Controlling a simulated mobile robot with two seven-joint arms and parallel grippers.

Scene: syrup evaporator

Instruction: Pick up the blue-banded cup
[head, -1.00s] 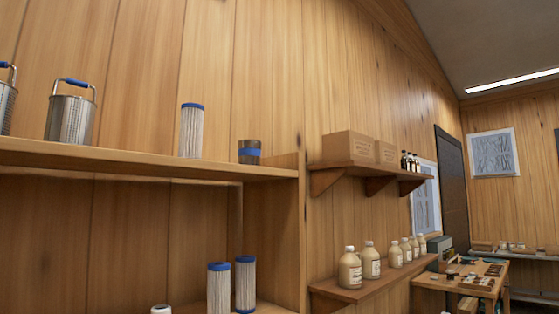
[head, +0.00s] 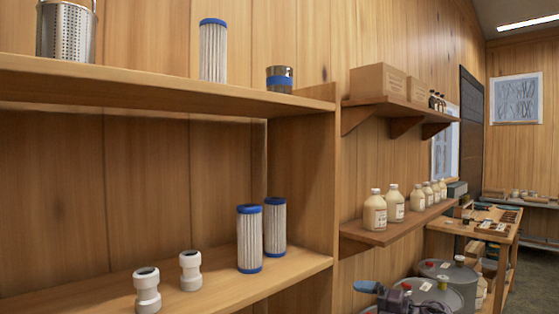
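The blue-banded cup (head: 280,79) is a small dark cup with a blue band around it. It stands upright at the right end of the upper shelf (head: 160,82), close to the shelf unit's side panel. A white pleated filter with blue ends (head: 213,51) stands to its left, apart from it. Nothing hides the cup except that its base is seen near the shelf's front edge. Neither of my grippers is in view.
Two more blue-ended filters (head: 249,238) and two white fittings (head: 190,270) stand on the lower shelf. A perforated metal basket (head: 66,32) is at upper left. To the right, wall shelves hold cardboard boxes (head: 378,82) and jugs (head: 375,211). Drums (head: 448,272) stand below.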

